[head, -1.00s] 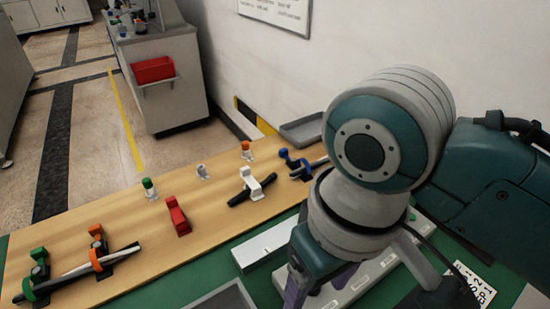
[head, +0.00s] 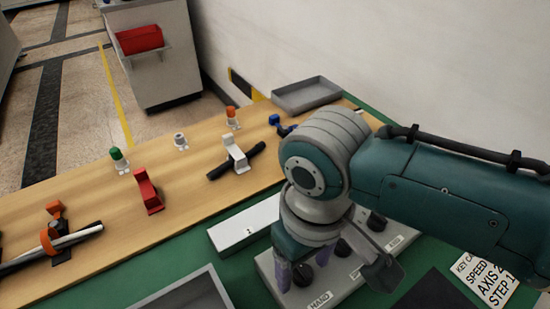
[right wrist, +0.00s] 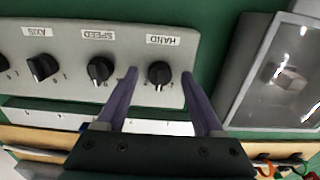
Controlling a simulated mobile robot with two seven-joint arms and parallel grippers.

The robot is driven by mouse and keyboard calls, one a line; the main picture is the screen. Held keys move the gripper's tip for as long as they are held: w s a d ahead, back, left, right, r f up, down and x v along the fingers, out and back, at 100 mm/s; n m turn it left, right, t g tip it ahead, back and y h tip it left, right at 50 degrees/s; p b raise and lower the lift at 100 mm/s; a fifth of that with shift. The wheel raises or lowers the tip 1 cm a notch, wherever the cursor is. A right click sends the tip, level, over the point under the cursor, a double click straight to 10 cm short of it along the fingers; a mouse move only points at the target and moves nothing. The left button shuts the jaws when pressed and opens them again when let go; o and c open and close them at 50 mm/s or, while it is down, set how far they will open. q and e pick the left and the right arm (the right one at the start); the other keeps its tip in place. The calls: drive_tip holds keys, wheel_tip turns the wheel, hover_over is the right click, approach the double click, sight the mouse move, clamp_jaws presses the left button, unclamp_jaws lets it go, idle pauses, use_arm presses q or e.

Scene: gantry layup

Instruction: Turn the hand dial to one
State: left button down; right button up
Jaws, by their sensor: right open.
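The hand dial (right wrist: 159,74) is a black round knob under a HAND label on a light grey panel (right wrist: 208,40) in the right wrist view. In the head view the dial (head: 303,274) shows partly beside my fingers, above its label. My right gripper (right wrist: 159,78) is open, with one purple finger on each side of the dial. I cannot tell whether the fingers touch it. The small marks around the dial are too small to read surely. My left gripper is not in view.
The SPEED knob (right wrist: 100,71) and AXIS knob (right wrist: 42,68) stand beside the dial, the SPEED knob close to one finger. A grey tray (right wrist: 270,75) lies on the other side. A printed card (head: 484,279) lies at right. Clamps line the wooden strip (head: 100,225).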

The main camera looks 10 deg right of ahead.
clamp_jaws()
idle(0.6)
